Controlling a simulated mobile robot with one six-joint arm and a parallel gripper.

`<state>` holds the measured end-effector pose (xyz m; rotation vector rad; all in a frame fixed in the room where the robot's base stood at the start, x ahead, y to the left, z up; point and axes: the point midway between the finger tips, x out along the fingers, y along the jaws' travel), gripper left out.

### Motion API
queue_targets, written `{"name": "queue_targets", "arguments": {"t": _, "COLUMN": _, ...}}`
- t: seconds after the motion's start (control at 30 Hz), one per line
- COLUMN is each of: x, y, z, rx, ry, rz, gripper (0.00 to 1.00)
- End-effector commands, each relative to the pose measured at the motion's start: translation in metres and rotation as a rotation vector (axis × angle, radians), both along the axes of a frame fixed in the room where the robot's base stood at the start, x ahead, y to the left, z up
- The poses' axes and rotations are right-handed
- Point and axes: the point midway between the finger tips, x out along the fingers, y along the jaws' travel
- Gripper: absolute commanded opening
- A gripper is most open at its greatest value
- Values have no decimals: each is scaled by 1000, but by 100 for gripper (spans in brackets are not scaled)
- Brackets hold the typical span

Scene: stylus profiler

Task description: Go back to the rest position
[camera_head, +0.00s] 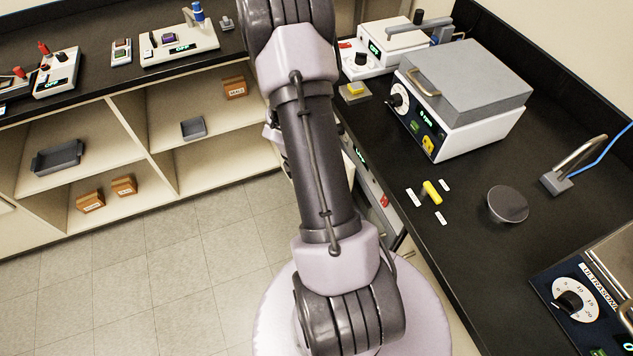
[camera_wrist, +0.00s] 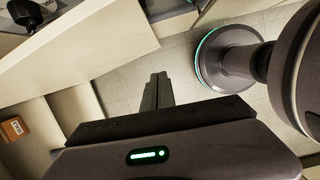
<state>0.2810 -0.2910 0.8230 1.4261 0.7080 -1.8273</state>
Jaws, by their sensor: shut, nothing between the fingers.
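My gripper (camera_wrist: 157,90) shows in the wrist view. Its two dark fingers are together, with nothing between them, and the tiled floor lies behind them. A white surface edge is close by at the upper left of the wrist view. In the head view my arm stretches from the bottom middle up past the top edge. My gripper itself cannot be made out in the head view.
A black bench (camera_head: 470,250) on the right holds a white device with a grey lid (camera_head: 465,85), a yellow piece (camera_head: 432,192) among small white strips, and a round grey disc (camera_head: 508,204). Open shelves at the left hold grey trays (camera_head: 57,157) and brown boxes (camera_head: 235,88). The floor (camera_head: 170,270) is clear.

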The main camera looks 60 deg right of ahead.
Motion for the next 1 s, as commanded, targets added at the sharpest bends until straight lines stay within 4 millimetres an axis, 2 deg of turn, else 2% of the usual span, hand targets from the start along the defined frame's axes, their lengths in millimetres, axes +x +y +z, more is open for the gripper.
{"name": "queue_targets", "arguments": {"t": 0.17, "x": 1, "y": 1, "z": 5, "rx": -2, "ry": -2, "rz": -3, "gripper": 0}}
{"name": "queue_targets", "arguments": {"t": 0.2, "x": 5, "y": 2, "z": 12, "rx": -11, "ry": -13, "rz": -19, "gripper": 0}}
{"name": "queue_targets", "arguments": {"t": 0.27, "x": 17, "y": 8, "z": 35, "rx": -41, "ry": -51, "rz": -79, "gripper": 0}}
{"name": "queue_targets", "arguments": {"t": 0.33, "x": 38, "y": 28, "z": 86, "rx": -87, "ry": -142, "rz": -213, "gripper": 0}}
{"name": "queue_targets", "arguments": {"t": 0.37, "x": 47, "y": 42, "z": 112, "rx": -100, "ry": -196, "rz": -292, "gripper": 0}}
{"name": "queue_targets", "arguments": {"t": 0.4, "x": 55, "y": 66, "z": 147, "rx": -104, "ry": -274, "rz": -406, "gripper": 0}}
{"name": "queue_targets", "arguments": {"t": 0.47, "x": 60, "y": 108, "z": 195, "rx": -74, "ry": -390, "rz": -579, "gripper": 0}}
{"name": "queue_targets", "arguments": {"t": 0.5, "x": 57, "y": 139, "z": 222, "rx": -30, "ry": -460, "rz": -690, "gripper": 0}}
{"name": "queue_targets", "arguments": {"t": 0.57, "x": 48, "y": 186, "z": 256, "rx": 66, "ry": -544, "rz": -846, "gripper": 0}}
{"name": "queue_targets", "arguments": {"t": 0.6, "x": 38, "y": 215, "z": 274, "rx": 141, "ry": -584, "rz": -938, "gripper": 0}}
{"name": "queue_targets", "arguments": {"t": 0.7, "x": 11, "y": 276, "z": 304, "rx": 337, "ry": -619, "rz": -1120, "gripper": 0}}
{"name": "queue_targets", "arguments": {"t": 0.8, "x": -12, "y": 314, "z": 320, "rx": 480, "ry": -601, "rz": -1227, "gripper": 0}}
{"name": "queue_targets", "arguments": {"t": 0.9, "x": -23, "y": 330, "z": 326, "rx": 549, "ry": -582, "rz": -1273, "gripper": 0}}
{"name": "queue_targets", "arguments": {"t": 1.0, "x": -25, "y": 333, "z": 327, "rx": 561, "ry": -576, "rz": -1286, "gripper": 0}}
